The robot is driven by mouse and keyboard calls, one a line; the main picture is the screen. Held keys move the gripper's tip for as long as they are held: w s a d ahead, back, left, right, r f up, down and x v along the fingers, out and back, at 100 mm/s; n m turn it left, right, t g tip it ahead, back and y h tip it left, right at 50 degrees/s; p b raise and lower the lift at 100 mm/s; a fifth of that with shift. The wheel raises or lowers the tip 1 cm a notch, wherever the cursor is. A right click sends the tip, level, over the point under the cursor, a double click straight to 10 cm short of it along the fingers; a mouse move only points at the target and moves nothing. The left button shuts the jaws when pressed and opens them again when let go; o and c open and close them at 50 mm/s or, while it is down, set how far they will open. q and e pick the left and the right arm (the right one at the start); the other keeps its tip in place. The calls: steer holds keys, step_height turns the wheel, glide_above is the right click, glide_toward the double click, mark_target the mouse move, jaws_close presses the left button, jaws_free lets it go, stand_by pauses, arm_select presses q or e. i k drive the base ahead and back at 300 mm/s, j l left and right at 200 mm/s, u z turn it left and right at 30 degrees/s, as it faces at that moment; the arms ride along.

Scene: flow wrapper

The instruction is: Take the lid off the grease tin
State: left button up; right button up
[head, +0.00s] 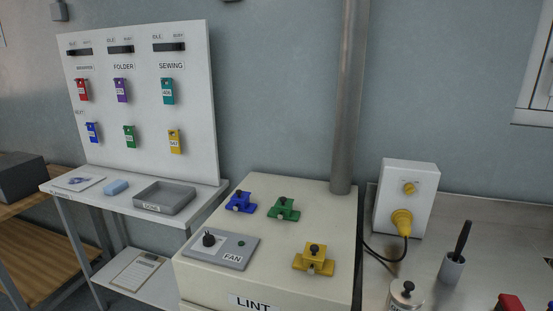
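A small metal tin (406,296) with a lid and a dark round knob on top stands on the metal bench at the bottom edge of the head view. The lid sits on it. The tin's lower part and most of its label are cut off, so I cannot read whether it says grease. Neither of my grippers is in view.
Right of the tin stand a grey cup (452,268) with a dark-handled tool and a red object (508,303), partly cut off. Behind is a white socket box (407,195) with a yellow plug and black cable. A cream LINT cabinet (205,276) stands left.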

mark_target(407, 293)
steer(key=i+j+z, duration=0.1)
steer(key=j+z, duration=0.7)
steer(key=j, duration=0.25)
